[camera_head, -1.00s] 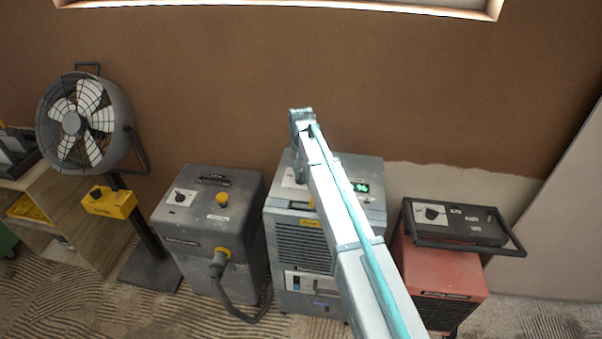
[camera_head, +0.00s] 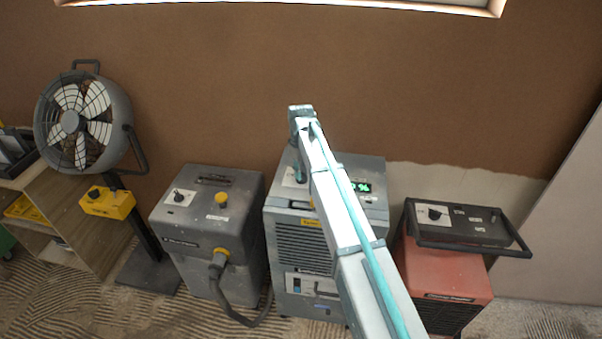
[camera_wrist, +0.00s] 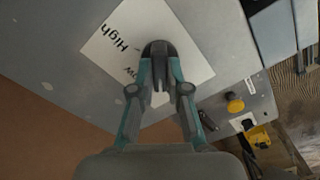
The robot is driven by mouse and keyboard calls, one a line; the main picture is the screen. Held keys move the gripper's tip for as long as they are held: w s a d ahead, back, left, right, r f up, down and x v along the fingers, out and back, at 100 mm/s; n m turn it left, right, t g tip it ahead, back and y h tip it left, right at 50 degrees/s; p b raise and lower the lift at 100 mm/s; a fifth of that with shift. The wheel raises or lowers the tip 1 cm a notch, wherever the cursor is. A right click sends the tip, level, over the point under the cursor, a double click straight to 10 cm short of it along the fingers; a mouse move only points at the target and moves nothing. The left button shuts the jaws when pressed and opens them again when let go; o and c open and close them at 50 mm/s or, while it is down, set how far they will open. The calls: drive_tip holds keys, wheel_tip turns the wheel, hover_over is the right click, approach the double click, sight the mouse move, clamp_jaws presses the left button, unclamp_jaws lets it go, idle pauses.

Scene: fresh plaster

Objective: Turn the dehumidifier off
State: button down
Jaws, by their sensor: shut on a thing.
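The dehumidifier (camera_head: 300,248) is the grey cabinet in the middle, with a green display (camera_head: 361,187) on its top that reads a percent sign. My arm crosses in front of it and hides part of the top and display. In the wrist view, my gripper (camera_wrist: 160,84) is shut on a dark knob (camera_wrist: 159,49) on the dehumidifier's top. The knob sits on a white label (camera_wrist: 118,42) with "High" readable and a second word partly hidden, ending in "ow". The knob's pointing direction is hard to tell.
A dark grey machine (camera_head: 205,225) with a hose and yellow button stands close at left. A red heater (camera_head: 445,280) with a black handle stands close at right. A fan (camera_head: 85,120) is at far left by a wooden shelf (camera_head: 80,225). The brown wall is behind.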

drive_tip(key=shift+n, duration=0.6)
drive_tip(key=c, duration=1.1)
unclamp_jaws()
drive_tip(key=shift+c, duration=0.2)
drive_tip(key=shift+r, duration=0.15)
wheel_tip(320, 180, up, 12)
drive_tip(key=shift+a, duration=0.1)
